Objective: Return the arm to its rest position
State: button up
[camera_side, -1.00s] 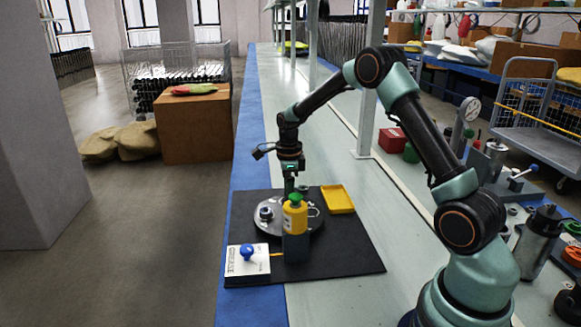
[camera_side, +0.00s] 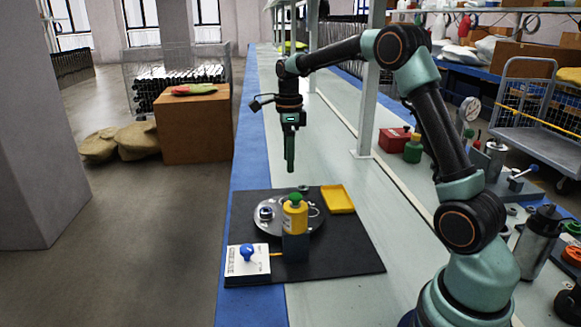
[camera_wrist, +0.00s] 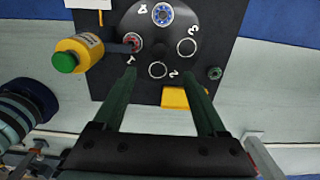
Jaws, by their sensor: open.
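My gripper (camera_side: 289,165) hangs pointing down above the far part of the black mat (camera_side: 345,262), clear of everything on it. In the wrist view my gripper (camera_wrist: 160,95) shows two dark green fingers spread apart with nothing between them. Below is a round grey plate (camera_side: 272,228) with numbered positions; in the wrist view the plate (camera_wrist: 160,30) carries a blue-ringed piece (camera_wrist: 162,14) at 4 and a red-ringed piece (camera_wrist: 132,42) near 1. The rings near 2 and 3 look empty.
A yellow tray (camera_side: 337,198), a white card with a blue knob (camera_side: 247,258), a red box (camera_side: 394,140) and a green bottle (camera_side: 413,150) are nearby. A grey post (camera_side: 368,110) stands behind.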

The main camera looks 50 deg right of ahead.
jog(key=s+a+r+n+t, duration=0.3)
jog(key=s+a+r+n, duration=0.55)
jog(key=n, duration=0.45)
jog(key=s+a+f+n+t, duration=0.2)
jog(key=s+a+n, duration=0.4)
jog(key=n, duration=0.8)
jog(key=s, duration=0.3)
jog(key=shift+s+a+f+t, duration=0.2)
jog(key=shift+s+f+t, duration=0.05)
jog(key=shift+s+t, duration=0.05)
